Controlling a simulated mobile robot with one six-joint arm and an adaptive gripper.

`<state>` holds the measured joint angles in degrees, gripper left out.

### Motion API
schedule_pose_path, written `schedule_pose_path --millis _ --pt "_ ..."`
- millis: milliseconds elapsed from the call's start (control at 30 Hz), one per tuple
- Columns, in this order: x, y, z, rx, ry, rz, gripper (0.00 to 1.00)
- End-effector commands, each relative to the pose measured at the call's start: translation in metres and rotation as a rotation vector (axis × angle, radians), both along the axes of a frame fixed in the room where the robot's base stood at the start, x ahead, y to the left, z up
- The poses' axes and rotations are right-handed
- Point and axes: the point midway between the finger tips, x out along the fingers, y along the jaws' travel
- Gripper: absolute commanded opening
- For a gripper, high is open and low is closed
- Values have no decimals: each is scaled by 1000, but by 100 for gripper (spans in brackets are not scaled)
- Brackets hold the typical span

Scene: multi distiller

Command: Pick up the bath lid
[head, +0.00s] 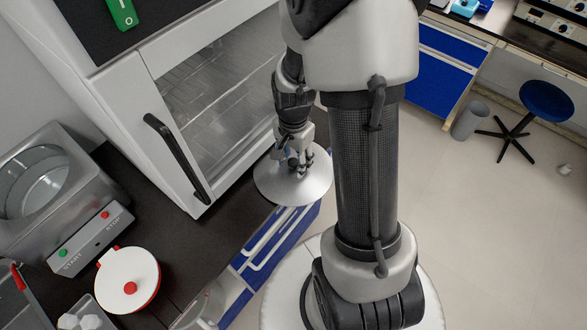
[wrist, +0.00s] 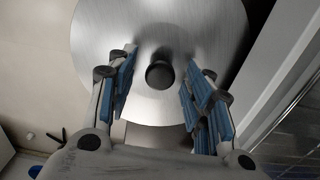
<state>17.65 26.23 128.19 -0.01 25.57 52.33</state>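The bath lid is a round brushed-metal disc (head: 312,186) with a black knob. In the head view it lies below my gripper (head: 298,162) at the dark counter's edge. The head view does not show clearly how it is supported. In the wrist view the lid (wrist: 100,30) fills the upper middle, and its knob (wrist: 160,75) stands between the two fingers. My gripper (wrist: 163,64) is open, with a visible gap on each side of the knob. In the head view my fingers hide the knob.
A white cabinet (head: 125,115) with a glass door stands directly behind the lid. At left are a steel bath (head: 25,215) with a round open top and a white lidded pot (head: 127,297) with a red knob. Blue drawers (head: 283,240) lie below the counter. Open floor is at right.

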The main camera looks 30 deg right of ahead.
Motion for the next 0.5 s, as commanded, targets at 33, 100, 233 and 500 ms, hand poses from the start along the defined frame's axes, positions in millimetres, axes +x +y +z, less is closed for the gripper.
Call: schedule_pose_path --millis 33,100,233,500 --pt "0 0 0 0 0 0 41" --pt "0 0 0 0 0 0 36" --pt "0 0 0 0 0 0 28" --pt "0 0 0 0 0 0 10"
